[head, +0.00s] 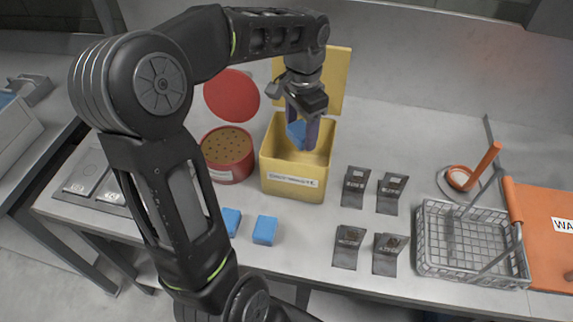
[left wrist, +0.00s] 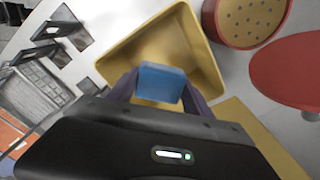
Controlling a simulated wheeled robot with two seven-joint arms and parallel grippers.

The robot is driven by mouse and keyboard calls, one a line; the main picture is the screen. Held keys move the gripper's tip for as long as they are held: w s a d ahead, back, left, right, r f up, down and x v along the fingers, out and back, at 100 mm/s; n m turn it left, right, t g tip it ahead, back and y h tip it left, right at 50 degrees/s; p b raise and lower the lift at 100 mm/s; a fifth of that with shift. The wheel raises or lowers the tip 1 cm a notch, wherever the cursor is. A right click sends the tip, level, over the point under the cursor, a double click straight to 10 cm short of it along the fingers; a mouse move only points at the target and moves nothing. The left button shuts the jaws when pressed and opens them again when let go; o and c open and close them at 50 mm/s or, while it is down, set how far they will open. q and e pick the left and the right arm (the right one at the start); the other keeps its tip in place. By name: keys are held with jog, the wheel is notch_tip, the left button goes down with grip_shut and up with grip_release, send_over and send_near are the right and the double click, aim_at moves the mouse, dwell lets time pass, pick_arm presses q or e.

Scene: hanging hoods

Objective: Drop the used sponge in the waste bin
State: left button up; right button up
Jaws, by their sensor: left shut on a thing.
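My left gripper (head: 302,122) points down into the mouth of a yellow bin (head: 292,185) with its lid (head: 338,80) raised behind it. It is shut on a blue sponge (head: 296,133), which is at about the height of the bin's rim. The sponge also shows between the fingers in the left wrist view (left wrist: 162,82), with the open bin (left wrist: 195,45) beyond it. The label on the bin's front is too small to read surely. Two more blue sponges (head: 231,221) (head: 265,230) lie on the table in front. My right gripper is not in view.
A red round container (head: 227,153) with a perforated top stands left of the bin, its red lid (head: 231,95) raised. Small dark sign stands (head: 355,186), a wire basket (head: 470,245) and an orange board (head: 550,235) are to the right.

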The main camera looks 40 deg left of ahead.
pick_arm(q)
jog(key=shift+w+a+f, duration=0.1)
jog(key=shift+a+f, duration=0.2)
jog(key=shift+f, duration=0.55)
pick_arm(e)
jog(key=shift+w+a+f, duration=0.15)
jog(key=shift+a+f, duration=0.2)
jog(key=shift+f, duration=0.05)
pick_arm(q)
jog(key=shift+r, duration=0.1)
jog(key=shift+f+p, duration=0.3)
jog(key=shift+f, duration=2.85)
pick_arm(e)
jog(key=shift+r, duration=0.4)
pick_arm(q)
jog(key=shift+f, duration=0.1)
notch_tip(320, 180, down, 3)
jog(key=shift+p, duration=0.3)
jog(key=shift+f, duration=0.25)
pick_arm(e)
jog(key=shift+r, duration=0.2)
